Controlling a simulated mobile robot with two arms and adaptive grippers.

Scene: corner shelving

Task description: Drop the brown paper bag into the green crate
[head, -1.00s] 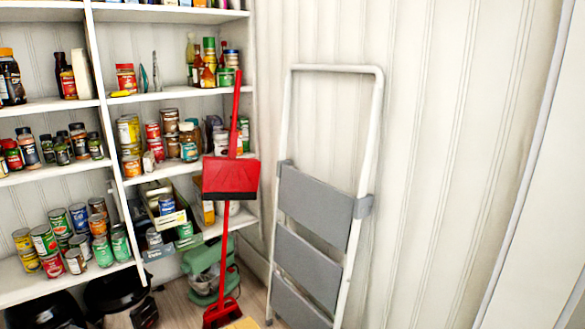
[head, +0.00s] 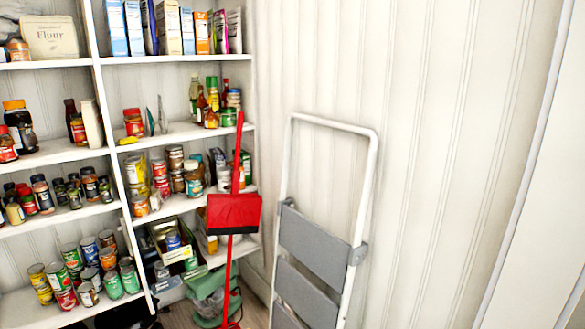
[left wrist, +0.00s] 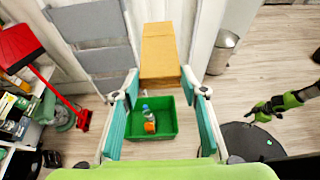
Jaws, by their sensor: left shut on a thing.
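The brown paper bag (left wrist: 160,55) is between the tips of my left gripper (left wrist: 160,76) in the left wrist view, and the jaws are shut on it. The green crate (left wrist: 128,132) stands on the floor below the bag in that picture, seen between the fingers. A clear bottle and an orange item lie in the crate. My right gripper (left wrist: 256,112) shows small and dark at the right of the left wrist view; its jaws are too small to read. The head view shows neither gripper, bag nor crate.
A grey step ladder (head: 318,240) leans on the wall. A red broom and dustpan (head: 234,213) stand beside stocked white shelves (head: 70,155). A metal bin (left wrist: 222,52) stands by the wall. Wooden floor is open at the right of the left wrist view.

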